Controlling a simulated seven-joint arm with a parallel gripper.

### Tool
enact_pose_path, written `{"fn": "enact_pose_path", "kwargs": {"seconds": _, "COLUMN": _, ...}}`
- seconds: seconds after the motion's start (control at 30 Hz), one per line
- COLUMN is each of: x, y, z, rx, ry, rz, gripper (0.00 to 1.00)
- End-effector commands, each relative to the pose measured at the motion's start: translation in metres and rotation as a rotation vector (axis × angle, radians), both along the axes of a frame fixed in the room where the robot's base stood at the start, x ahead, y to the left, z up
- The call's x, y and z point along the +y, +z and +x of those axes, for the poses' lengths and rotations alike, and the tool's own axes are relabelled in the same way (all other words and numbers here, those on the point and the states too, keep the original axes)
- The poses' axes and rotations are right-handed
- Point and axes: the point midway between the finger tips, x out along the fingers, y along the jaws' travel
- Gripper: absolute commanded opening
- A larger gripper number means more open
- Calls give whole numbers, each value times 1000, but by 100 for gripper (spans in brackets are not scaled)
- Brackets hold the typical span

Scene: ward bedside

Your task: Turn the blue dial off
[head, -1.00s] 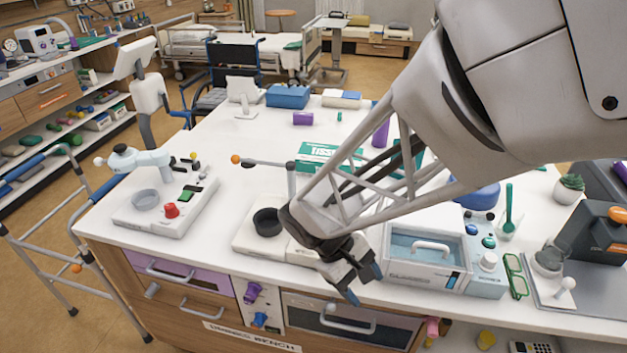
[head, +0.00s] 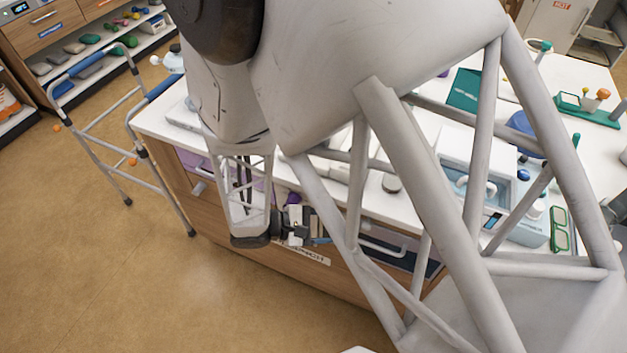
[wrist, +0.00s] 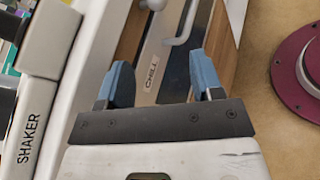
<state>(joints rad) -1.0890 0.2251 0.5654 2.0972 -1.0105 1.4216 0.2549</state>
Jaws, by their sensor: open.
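The blue dial on the bench's front panel, below a purple dial (head: 292,198), is hidden behind my gripper now; an earlier head frame shows it there. My gripper (head: 318,239) hangs at the bench front, below the worktop edge, with its jaws toward the right. In the wrist view my gripper (wrist: 161,82) is open, with two blue fingertips apart and nothing between them. No blue dial shows in the wrist view. Another small blue knob (head: 524,175) sits on the light-blue unit on the worktop.
A drawer front with a handle (head: 395,252) lies right of my gripper. The wrist view shows a CHILL label (wrist: 152,72), a SHAKER label (wrist: 28,138) and a maroon round object (wrist: 298,72). A walking frame (head: 105,125) stands at left. The floor (head: 150,290) before the bench is clear.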

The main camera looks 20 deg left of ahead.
Motion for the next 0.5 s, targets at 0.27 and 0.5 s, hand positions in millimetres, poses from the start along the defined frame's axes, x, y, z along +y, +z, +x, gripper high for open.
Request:
{"fn": "enact_pose_path", "kwargs": {"seconds": 0.27, "x": 48, "y": -72, "z": 3, "rx": -215, "ry": 369, "rz": -39, "gripper": 60}}
{"fn": "enact_pose_path", "kwargs": {"seconds": 0.5, "x": 88, "y": -137, "z": -11, "rx": -348, "ry": 698, "rz": 34, "gripper": 60}}
